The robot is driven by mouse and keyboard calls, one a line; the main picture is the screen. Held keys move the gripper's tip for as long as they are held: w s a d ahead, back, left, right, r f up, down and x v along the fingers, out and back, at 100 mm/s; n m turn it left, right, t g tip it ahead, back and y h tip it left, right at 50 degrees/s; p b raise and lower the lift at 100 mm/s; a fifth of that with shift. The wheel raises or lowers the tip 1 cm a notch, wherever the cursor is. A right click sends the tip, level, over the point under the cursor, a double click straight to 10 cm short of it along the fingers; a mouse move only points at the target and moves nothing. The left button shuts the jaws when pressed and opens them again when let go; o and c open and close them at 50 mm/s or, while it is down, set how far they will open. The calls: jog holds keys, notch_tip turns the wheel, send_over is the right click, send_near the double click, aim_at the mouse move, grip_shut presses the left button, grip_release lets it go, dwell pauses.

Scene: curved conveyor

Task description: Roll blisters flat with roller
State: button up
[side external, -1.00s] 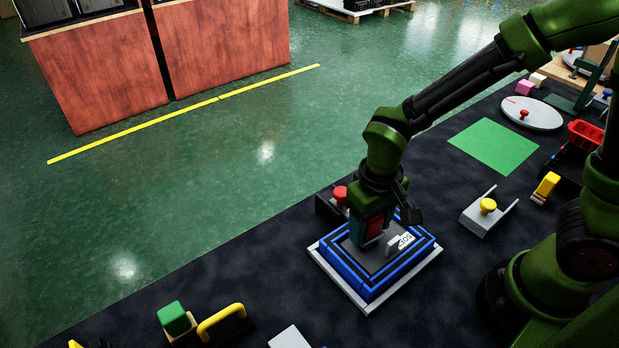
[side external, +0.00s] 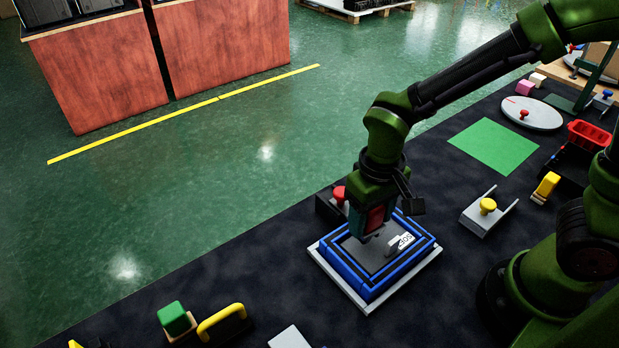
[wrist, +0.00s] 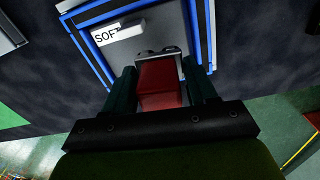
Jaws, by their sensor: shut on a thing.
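My gripper (side external: 372,222) is shut on a red block-shaped handle (wrist: 160,82), held between its two teal fingers. A grey metal part, probably the roller (wrist: 161,51), shows at the handle's far end. It is over a grey panel (side external: 376,256) inside a blue frame (side external: 353,281); I cannot tell whether it touches the panel. The panel also shows in the wrist view (wrist: 158,22). A white piece marked "SOFT" (wrist: 120,31) lies on the panel, beside the roller; it also shows in the side view (side external: 404,242). No blisters can be made out.
The blue frame sits on a pale base plate (side external: 325,268) on the dark table. A red knob (side external: 339,193) stands close behind the frame. A grey bracket with a yellow knob (side external: 488,206) is to the right. A green block (side external: 174,317) and yellow handle (side external: 221,320) are at lower left.

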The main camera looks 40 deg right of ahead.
jog(key=shift+r, duration=2.95)
